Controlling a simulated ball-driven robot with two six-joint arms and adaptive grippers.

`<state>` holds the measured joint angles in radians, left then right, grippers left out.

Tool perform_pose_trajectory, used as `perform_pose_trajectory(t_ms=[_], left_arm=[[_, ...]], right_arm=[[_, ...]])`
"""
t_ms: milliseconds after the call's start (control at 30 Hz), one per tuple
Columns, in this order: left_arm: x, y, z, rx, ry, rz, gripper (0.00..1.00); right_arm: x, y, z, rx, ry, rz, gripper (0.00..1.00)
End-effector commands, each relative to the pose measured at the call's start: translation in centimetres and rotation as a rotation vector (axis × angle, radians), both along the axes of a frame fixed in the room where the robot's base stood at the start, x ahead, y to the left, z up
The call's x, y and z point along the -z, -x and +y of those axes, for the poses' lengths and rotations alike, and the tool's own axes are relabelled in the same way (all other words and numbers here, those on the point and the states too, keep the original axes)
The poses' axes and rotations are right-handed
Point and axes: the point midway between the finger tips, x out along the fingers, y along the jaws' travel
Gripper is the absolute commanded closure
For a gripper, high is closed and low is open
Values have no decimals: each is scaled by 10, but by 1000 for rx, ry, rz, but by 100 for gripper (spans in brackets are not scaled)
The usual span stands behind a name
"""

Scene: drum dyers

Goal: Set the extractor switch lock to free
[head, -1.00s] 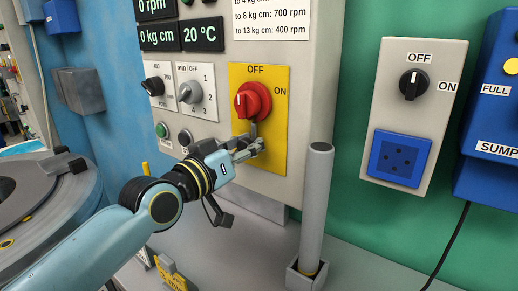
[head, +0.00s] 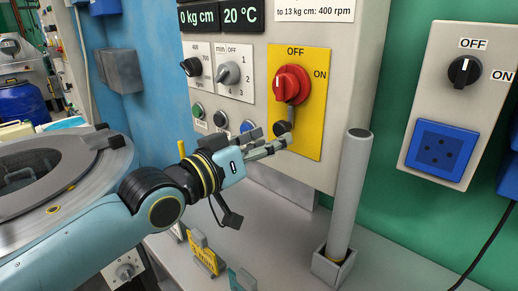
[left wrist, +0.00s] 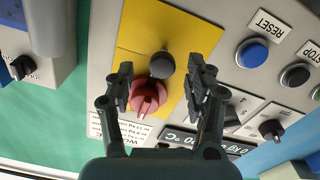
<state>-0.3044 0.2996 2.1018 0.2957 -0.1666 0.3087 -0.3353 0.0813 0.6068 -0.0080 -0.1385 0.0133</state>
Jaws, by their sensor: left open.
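The red rotary switch (head: 292,84) sits on a yellow plate (head: 313,128) marked OFF and ON. A grey piece runs down from it to a dark round knob (head: 282,128), which looks like the lock. In the left wrist view, seen upside down, the dark knob (left wrist: 161,65) lies beside the red switch (left wrist: 148,97). My left gripper (head: 268,146) is open in front of the plate's lower left part. In the left wrist view its fingers (left wrist: 160,88) stand apart on either side of the knob and switch, holding nothing. My right gripper is out of view.
Two selector knobs (head: 228,73) and several push buttons (head: 248,127) sit left of the plate. A grey post (head: 348,194) stands in a bracket at right. A black OFF/ON switch (head: 464,71) is on a separate box. A round drum rim (head: 62,170) lies at left.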

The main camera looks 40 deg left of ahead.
Motion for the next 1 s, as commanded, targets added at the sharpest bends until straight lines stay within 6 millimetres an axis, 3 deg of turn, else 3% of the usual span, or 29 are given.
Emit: perform_pose_trajectory(t_ms=[133, 300, 1000], left_arm=[[3, 35, 0, 10, 0, 6, 46], [4, 47, 0, 4, 22, 13, 46], [2, 54, -1, 3, 38, 15, 46]], right_arm=[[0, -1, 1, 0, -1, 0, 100], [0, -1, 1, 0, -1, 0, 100], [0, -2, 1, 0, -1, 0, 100]])
